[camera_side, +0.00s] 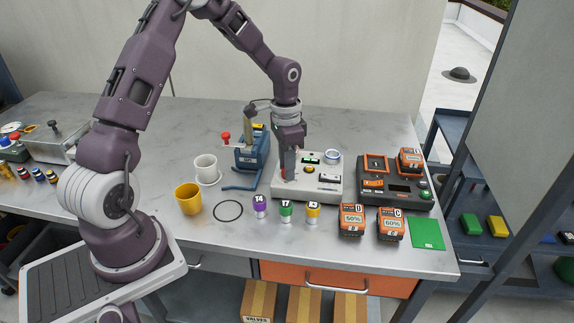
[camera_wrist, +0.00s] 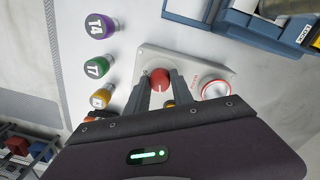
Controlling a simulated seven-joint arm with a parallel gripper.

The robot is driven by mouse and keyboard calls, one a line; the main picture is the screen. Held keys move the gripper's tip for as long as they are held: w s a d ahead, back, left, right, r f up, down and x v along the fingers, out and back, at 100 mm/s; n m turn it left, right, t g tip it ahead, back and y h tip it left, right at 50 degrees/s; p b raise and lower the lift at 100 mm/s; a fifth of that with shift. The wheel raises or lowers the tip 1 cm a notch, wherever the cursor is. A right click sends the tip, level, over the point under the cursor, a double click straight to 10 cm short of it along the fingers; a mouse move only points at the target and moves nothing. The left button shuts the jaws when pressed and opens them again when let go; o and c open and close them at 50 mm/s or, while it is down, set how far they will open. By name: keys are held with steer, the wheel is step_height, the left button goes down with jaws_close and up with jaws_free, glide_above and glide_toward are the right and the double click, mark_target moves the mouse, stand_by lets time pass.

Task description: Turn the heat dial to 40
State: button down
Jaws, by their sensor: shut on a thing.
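The heat dial looks to be the red round knob (camera_wrist: 159,76) with a pale pointer line, on the light grey control box (camera_side: 290,192). In the wrist view the fingers of my gripper (camera_wrist: 161,86) stand on either side of the knob and are shut on it. In the side view my gripper (camera_side: 289,172) points down onto the left part of the box and mostly hides the knob. The box also has a small green-lit display (camera_side: 310,160) and a yellow button (camera_side: 309,171). I cannot read the dial's setting or the display.
Two battery packs (camera_side: 352,220) (camera_side: 391,225) stand at the front right.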

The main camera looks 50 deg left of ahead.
steer(key=m, duration=0.4)
steer(key=shift+w+m, duration=0.1)
steer(key=shift+m, duration=2.3)
steer(key=c, duration=1.1)
jaws_free()
steer(key=shift+r, duration=0.1)
